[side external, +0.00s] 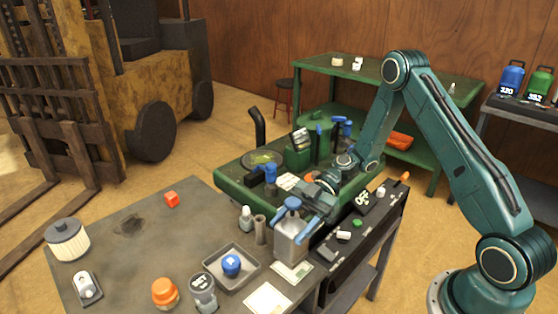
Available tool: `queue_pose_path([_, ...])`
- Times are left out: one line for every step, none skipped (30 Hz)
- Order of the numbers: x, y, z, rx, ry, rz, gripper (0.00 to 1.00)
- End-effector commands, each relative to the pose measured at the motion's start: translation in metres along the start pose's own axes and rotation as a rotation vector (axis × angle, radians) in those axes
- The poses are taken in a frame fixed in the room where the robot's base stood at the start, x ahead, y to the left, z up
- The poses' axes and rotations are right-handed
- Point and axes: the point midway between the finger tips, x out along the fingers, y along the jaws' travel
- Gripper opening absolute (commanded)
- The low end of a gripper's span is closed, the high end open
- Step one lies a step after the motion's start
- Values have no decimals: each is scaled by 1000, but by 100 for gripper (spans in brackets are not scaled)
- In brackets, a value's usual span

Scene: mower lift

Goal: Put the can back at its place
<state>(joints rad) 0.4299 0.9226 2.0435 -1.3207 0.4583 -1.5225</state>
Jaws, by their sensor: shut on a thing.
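A grey metal can (291,243) is upright at the right edge of the grey bench (130,255), beside the dark control panel. My gripper (298,214), with blue fingers, is shut on the can's upper part from above. I cannot tell whether the can's base touches the surface below it. A white card (292,271) lies just in front of the can, and another white card (268,299) lies nearer the front edge.
The grey tray (214,263) with a blue knob, a brown tube (260,231) and a small white bottle (246,218) stand left of the can. The green mower (305,150) is behind it. The bench's middle is fairly clear.

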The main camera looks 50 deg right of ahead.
Motion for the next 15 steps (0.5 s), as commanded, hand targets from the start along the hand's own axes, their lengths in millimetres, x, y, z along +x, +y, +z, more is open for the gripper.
queue_pose_path([0, 0, 0, -2, 3, 0, 0])
queue_pose_path([1, 0, 2, -1, 3, 0, 0])
queue_pose_path([2, 0, 4, 0, 3, 0, 0])
queue_pose_path([2, 0, 6, 1, 4, 0, 0])
queue_pose_path([3, 0, 9, 1, 4, -1, 0])
queue_pose_path([4, 0, 12, 0, 3, -1, 0])
queue_pose_path([5, 0, 15, 0, 3, 0, 0])
queue_pose_path([6, 0, 18, 1, 3, -1, 0])
queue_pose_path([7, 0, 21, 2, 4, -1, 0])
queue_pose_path([8, 0, 23, 1, 4, 0, 0])
queue_pose_path([8, 0, 26, 0, 4, 0, 0])
queue_pose_path([9, 0, 28, -1, 4, 0, 0])
queue_pose_path([10, 0, 30, -1, 4, 0, 0])
queue_pose_path([10, 0, 31, -1, 4, 0, 0])
queue_pose_path([10, 0, 32, -2, 3, 1, 0])
